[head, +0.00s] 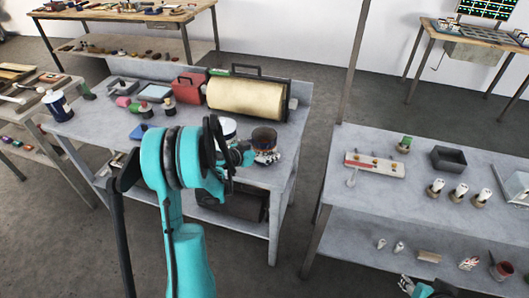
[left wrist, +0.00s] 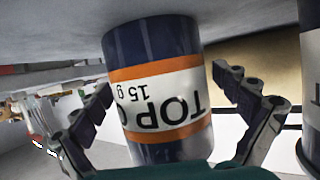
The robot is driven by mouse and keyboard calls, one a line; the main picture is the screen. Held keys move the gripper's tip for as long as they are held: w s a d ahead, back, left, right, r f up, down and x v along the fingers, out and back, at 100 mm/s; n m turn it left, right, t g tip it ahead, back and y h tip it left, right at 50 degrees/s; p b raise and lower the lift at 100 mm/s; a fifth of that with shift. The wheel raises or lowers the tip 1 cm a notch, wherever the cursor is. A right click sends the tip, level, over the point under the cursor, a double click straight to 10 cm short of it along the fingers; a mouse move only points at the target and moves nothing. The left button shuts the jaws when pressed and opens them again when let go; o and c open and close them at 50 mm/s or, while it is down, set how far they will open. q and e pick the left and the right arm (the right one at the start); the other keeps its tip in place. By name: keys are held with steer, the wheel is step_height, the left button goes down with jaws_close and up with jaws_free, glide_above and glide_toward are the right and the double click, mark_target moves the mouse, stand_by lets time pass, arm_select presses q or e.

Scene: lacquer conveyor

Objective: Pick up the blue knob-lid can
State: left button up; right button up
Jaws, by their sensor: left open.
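A dark blue can with orange bands and a white label (left wrist: 160,92) fills the middle of the left wrist view, which shows it upside down. Its lid is hidden there, so I cannot tell whether it has a knob. My left gripper (left wrist: 162,84) is open, with a finger on each side of this can. In the head view, my left gripper (head: 267,157) is at a dark, brownish can (head: 264,138) near the grey table's front right corner. My right gripper (head: 418,288) shows partly at the bottom edge; its fingers are unclear.
A second dark blue can (left wrist: 310,70) is cut off at the wrist view's right edge. A white-and-blue container (head: 228,128) is partly behind my left arm. Another blue-and-white can (head: 57,104) stands far left. A large cream roller (head: 246,98) stands behind on the table (head: 275,180).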

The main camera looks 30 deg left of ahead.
arm_select(q)
steer(key=shift+r, duration=0.1)
steer(key=c, duration=1.7)
steer(key=shift+o, duration=0.2)
steer(key=shift+r, duration=0.1)
